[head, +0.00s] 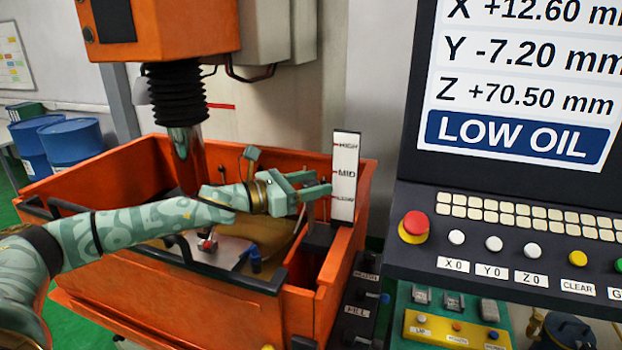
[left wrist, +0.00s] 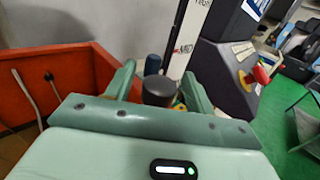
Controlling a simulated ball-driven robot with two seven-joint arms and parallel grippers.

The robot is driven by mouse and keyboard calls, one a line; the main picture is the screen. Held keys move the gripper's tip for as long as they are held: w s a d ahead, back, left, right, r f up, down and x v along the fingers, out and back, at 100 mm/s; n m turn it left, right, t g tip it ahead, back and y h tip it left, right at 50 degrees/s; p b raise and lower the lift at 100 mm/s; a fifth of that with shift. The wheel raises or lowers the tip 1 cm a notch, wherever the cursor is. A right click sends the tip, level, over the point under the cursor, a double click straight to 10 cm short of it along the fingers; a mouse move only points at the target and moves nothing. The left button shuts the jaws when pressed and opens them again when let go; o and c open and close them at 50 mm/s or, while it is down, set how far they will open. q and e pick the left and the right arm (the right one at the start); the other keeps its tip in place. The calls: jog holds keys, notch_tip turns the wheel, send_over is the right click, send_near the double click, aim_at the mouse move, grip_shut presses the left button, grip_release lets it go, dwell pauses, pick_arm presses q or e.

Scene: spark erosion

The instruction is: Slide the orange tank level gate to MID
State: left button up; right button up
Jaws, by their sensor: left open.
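The orange tank (head: 110,180) stands at left centre in the head view, with its orange wall (left wrist: 58,75) at the left of the left wrist view. A white level scale (head: 345,175) marked HIGH, MID and LOW stands upright at its right side. My left gripper (head: 318,183) is open beside the scale's lower part, near LOW. In the left wrist view, a dark round knob (left wrist: 158,92) lies between its fingers, with a blue-grey knob (left wrist: 152,64) behind it. I cannot tell whether the fingers touch the dark knob. The gate is mostly hidden by my gripper. My right gripper is not in view.
A control console (head: 500,240) with a red emergency button (head: 415,224) stands right of the tank. Its screen reads LOW OIL. The orange machine head (head: 180,30) hangs above the tank. Black-and-white labelled controls, one marked FILL (head: 356,311), are below the scale.

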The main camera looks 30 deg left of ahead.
pick_arm(q)
grip_shut()
notch_tip(320, 180, up, 6)
jog(key=p, duration=0.5)
jog(key=shift+r, duration=0.2)
jog(key=shift+f, duration=0.1)
grip_release()
jog(key=shift+f, duration=0.1)
jog(key=shift+s+a, duration=0.1)
